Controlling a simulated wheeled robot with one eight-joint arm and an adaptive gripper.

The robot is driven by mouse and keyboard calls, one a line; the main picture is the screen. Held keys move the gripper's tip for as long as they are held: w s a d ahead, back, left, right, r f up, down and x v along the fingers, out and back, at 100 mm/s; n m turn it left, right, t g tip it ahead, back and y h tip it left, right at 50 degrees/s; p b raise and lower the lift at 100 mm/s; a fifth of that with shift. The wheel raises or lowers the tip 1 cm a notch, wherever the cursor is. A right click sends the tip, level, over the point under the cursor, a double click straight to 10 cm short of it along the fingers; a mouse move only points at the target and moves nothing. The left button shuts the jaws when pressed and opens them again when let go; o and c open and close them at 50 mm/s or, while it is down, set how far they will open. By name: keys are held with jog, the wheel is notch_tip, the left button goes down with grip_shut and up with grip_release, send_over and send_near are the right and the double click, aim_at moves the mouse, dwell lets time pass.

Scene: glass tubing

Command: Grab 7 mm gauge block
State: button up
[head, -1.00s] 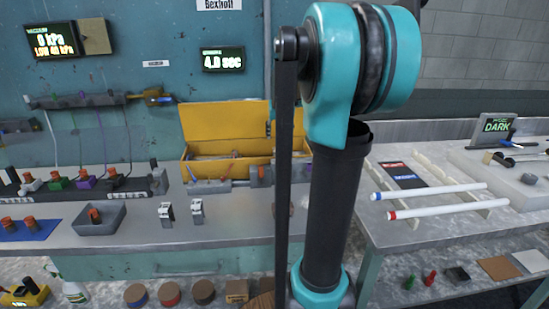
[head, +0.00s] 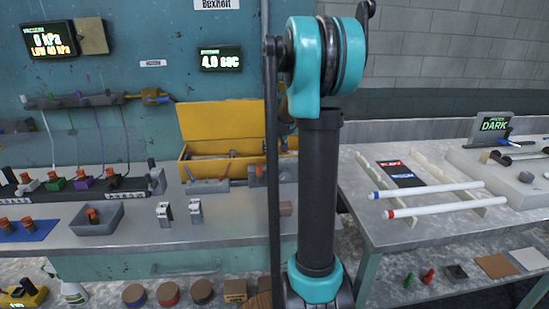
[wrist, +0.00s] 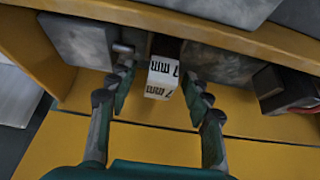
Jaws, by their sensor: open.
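The 7 mm gauge block (wrist: 163,79) is a pale block with black "7 mm" lettering on two faces. In the wrist view it is just above the centre, in a yellow box (wrist: 60,140). My gripper (wrist: 157,72) is open, with one finger on each side of the block. I cannot tell whether either finger touches it. In the head view the open yellow box (head: 222,121) is at the back of the bench, partly behind my arm. The block and my gripper cannot be made out there.
In the wrist view a grey block (wrist: 80,42) lies left of the fingers and a dark block (wrist: 284,88) lies right. The box wall (wrist: 215,28) runs along the top. In the head view, two white tubes (head: 428,190) lie on the right table.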

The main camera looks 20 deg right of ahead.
jog(key=shift+f, duration=0.1)
grip_shut()
dwell(0.3)
